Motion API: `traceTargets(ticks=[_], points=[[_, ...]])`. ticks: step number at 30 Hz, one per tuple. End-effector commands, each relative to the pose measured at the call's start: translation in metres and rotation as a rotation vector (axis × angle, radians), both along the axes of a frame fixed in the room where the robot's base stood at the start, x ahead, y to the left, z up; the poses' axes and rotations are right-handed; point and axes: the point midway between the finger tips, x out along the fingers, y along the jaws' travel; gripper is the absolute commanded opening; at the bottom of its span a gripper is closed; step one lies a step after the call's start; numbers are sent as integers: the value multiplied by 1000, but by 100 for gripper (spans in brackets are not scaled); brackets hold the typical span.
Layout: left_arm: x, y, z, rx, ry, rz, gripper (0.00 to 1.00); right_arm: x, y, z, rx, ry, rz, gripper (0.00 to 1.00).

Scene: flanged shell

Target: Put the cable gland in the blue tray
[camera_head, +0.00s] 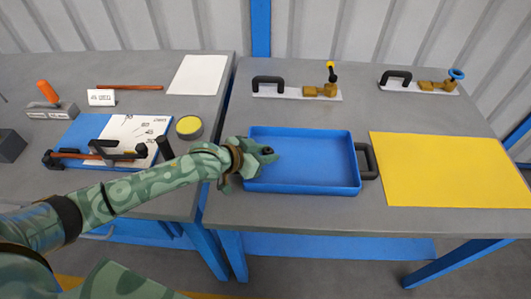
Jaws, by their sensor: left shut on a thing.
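The blue tray (312,172) lies on the right-hand grey table, with a black handle (367,161) on its right side. Its floor looks empty where I can see it. My left gripper (266,154) reaches in from the left and is over the tray's left end. It is shut on a small dark piece, the cable gland (268,150), mostly hidden by the fingers. I cannot tell its height above the tray floor. My right gripper is not in view.
A yellow sheet (452,170) lies right of the tray. Two plates with black handles and brass fittings (297,92) (418,86) stand behind. On the left table are a blue board (78,134) with a clamp, a yellow-topped round tin (189,126) and a white sheet (199,75).

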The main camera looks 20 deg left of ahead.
Motion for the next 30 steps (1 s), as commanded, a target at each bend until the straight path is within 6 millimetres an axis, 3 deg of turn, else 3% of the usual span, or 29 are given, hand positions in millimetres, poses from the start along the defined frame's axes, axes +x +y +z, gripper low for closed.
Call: traceTargets(ticks=[2,3,5,17,30], points=[[0,0,-3,1,1,0,3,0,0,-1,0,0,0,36],[0,0,-3,1,1,0,34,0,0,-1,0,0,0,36],[0,0,-3,1,1,0,50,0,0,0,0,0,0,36],[-5,4,5,2,1,2,50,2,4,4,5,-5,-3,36],[-74,49,52,2,1,-1,50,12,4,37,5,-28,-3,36]])
